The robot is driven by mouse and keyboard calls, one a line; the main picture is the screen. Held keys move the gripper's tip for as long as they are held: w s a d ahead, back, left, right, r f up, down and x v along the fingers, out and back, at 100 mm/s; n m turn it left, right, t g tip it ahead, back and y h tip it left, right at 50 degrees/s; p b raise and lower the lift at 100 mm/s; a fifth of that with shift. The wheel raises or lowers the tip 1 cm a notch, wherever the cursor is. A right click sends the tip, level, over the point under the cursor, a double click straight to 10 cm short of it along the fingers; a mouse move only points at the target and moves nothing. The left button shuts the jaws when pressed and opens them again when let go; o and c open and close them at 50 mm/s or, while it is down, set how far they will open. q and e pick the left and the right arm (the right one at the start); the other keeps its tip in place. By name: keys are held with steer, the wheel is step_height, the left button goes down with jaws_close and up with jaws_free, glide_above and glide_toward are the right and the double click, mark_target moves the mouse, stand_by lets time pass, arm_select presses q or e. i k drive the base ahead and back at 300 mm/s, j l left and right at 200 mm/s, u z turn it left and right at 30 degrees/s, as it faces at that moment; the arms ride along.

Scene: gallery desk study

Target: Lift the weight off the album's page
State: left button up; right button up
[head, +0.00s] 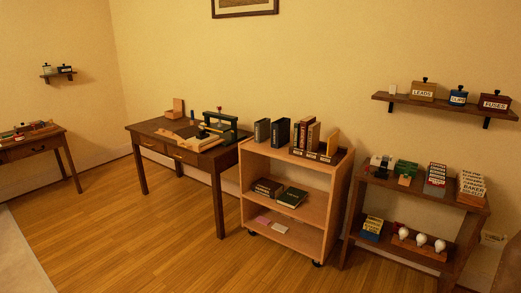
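A small wooden desk (157,128) stands against the wall left of centre in the head view. A flat, pale, open book-like thing that looks like the album (194,142) lies on its top. A small dark object (202,132) that could be the weight sits on it, but it is too small to tell for sure. Neither of my grippers shows in the view.
Right of the desk stands a wheeled bookcase (287,170) with books, then a dark shelf unit (427,197) with boxes and bulbs. A wall shelf (440,105) holds labelled boxes. Another table (30,146) stands far left. The wooden floor (150,240) in front is clear.

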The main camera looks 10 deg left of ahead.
mark_target(203, 135)
steer(key=i+j+u, duration=0.35)
steer(key=i, duration=0.55)
steer(key=i+u, duration=0.3)
steer(key=i, duration=0.65)
